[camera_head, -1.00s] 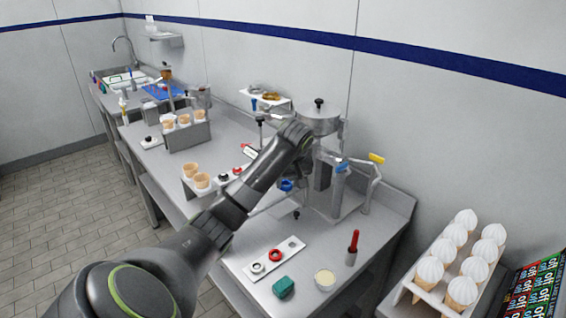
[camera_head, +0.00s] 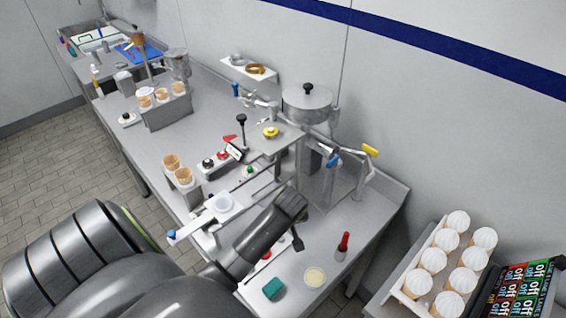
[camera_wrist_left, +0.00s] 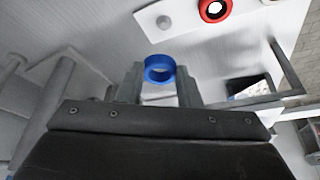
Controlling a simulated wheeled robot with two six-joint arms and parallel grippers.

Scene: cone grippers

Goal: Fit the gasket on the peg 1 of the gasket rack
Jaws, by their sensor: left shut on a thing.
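In the left wrist view my left gripper (camera_wrist_left: 158,84) is shut on a blue ring gasket (camera_wrist_left: 160,80), which shows between the fingertips. Beyond it is the white gasket rack (camera_wrist_left: 182,29), near the top edge of that view. The rack carries a bare grey peg (camera_wrist_left: 163,22) and a red ring (camera_wrist_left: 205,11), with the red ring to the right of the peg. The held gasket appears apart from the rack. In the head view my left arm covers most of the rack and the gripper's fingertips. My right gripper is not in view.
A green block (camera_head: 273,288), a pale round dish (camera_head: 314,277) and a red-handled tool (camera_head: 343,243) stand on the counter near the arm. A steel machine (camera_head: 306,105) with yellow and blue handles stands behind. A tray of cones (camera_head: 408,291) is at the right.

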